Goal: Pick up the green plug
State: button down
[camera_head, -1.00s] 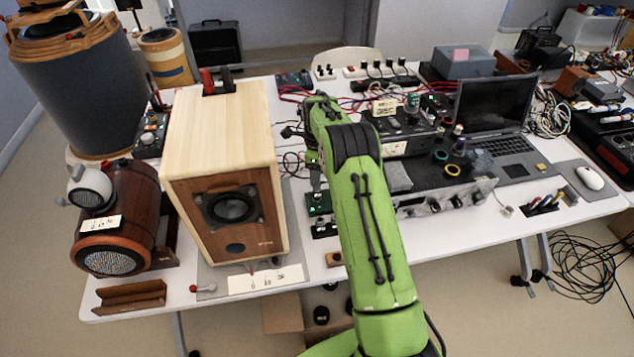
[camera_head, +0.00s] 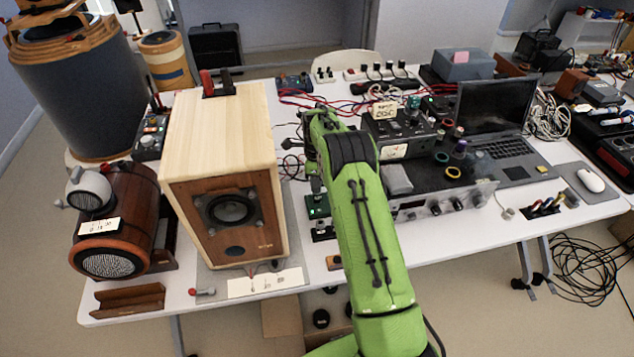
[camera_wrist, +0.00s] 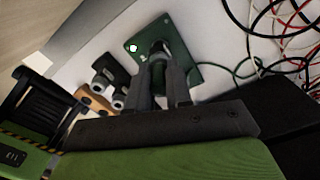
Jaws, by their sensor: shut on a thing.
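The green plug (camera_wrist: 160,50) shows as a dark green piece between my fingertips in the wrist view, over a green plate (camera_wrist: 190,76) with bright screw heads. My gripper (camera_wrist: 163,70) is shut on it, and the fingers hide much of it. I cannot tell whether the plug is still seated in the plate. In the head view my gripper (camera_head: 316,186) points down at the green plate (camera_head: 318,208), right of the wooden speaker, and the plug itself is too small to make out.
A wooden speaker (camera_head: 228,150) stands close on the left. An amplifier (camera_head: 440,200) with devices on it and a laptop (camera_head: 505,125) stand to the right. Red and black cables lie behind. A black piece with grey connectors (camera_wrist: 108,78) lies beside the plate.

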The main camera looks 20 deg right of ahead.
notch_tip(320, 180, up, 18)
jog(key=p, duration=0.3)
jog(key=shift+p, duration=0.3)
notch_tip(320, 180, up, 4)
jog(key=p, duration=0.5)
jog(key=s+d+p, duration=0.2)
jog(key=d+p, duration=0.1)
jog(key=d, duration=0.4)
jog(key=f+b, duration=0.5)
jog(key=f, duration=0.3)
jog(key=f+b, duration=0.5)
jog(key=f, duration=0.3)
jog(key=f+b, duration=0.5)
jog(key=f, duration=0.3)
jog(key=shift+w+f+b, duration=0.3)
